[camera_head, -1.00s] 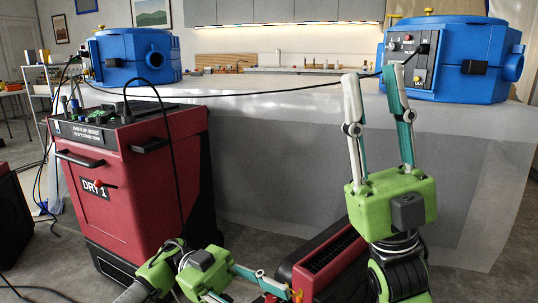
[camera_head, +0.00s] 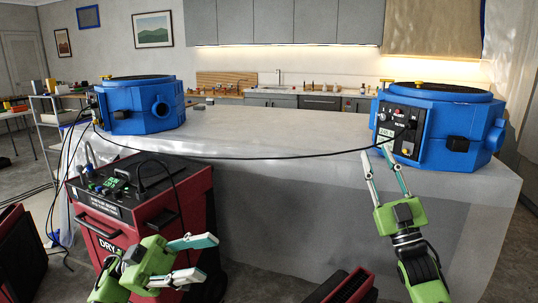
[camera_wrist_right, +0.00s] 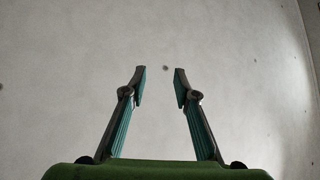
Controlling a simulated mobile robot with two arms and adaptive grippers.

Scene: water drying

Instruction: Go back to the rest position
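My left gripper (camera_head: 207,259) is at the lower left, its two fingers spread apart and pointing right, with nothing between them. It is in front of the red DRY 1 dryer cart (camera_head: 186,190). My right gripper (camera_head: 374,162) points upward in front of the counter, below and beside the right blue machine (camera_head: 452,132). Its fingers also show in the right wrist view (camera_wrist_right: 160,76), spread apart with only a plain pale surface beyond them. A black cable (camera_head: 270,158) runs from the dryer area on the left to the panel of the right blue machine.
A second blue machine (camera_head: 142,110) stands on the left of the pale counter (camera_head: 260,122). Another red unit (camera_head: 345,287) is low in the middle foreground, and a dark red box (camera_head: 22,255) at the left edge. The counter's middle is clear except for the cable.

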